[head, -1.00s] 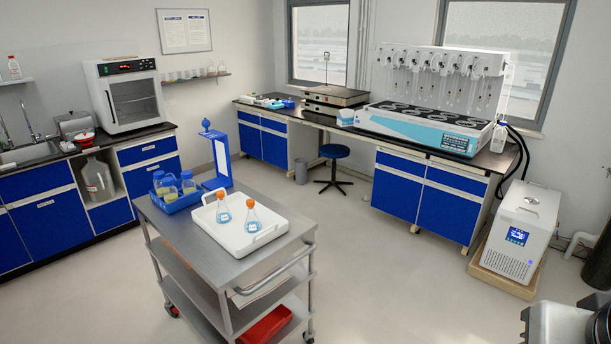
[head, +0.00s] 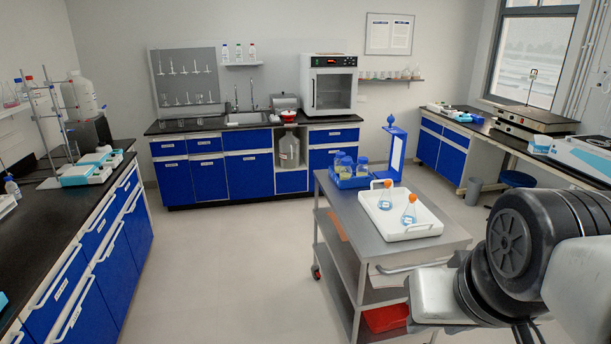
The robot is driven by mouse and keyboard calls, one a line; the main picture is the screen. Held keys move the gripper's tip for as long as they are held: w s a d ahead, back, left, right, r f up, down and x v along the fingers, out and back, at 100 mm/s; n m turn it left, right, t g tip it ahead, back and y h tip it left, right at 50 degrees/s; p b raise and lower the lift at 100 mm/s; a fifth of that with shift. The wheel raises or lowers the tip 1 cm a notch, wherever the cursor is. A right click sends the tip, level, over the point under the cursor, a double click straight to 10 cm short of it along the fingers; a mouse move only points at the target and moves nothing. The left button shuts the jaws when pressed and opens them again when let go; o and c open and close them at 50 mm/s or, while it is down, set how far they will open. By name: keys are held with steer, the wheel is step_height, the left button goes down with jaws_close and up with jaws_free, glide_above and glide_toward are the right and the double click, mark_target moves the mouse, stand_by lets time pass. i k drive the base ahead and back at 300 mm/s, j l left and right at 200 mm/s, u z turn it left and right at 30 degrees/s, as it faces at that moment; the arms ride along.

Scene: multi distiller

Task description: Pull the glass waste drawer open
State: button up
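Blue drawers and doors with small white labels line the sink bench (head: 225,165) at the back. More blue drawers with long pale handles (head: 95,250) line the left bench. The labels are too small to read, so I cannot tell which front is the glass waste drawer. All the fronts in view look shut. Part of my arm shows at the lower right, in front of the cart. My gripper itself is not visible, and no part of my arm touches a drawer.
A steel cart (head: 440,240) stands right of centre, carrying a white tray (head: 408,228) with two orange-capped flasks and a blue tray of bottles. The floor (head: 235,270) between the left bench and the cart is clear. The left bench top holds stands and small instruments.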

mark_target(208, 171)
steer(key=u, duration=0.95)
steer(key=i, duration=2.95)
steer(key=i+j+u, duration=0.1)
steer(key=i, duration=2.85)
steer(key=i+l, duration=0.15)
steer(key=i, duration=1.3)
steer(key=j+u, duration=0.05)
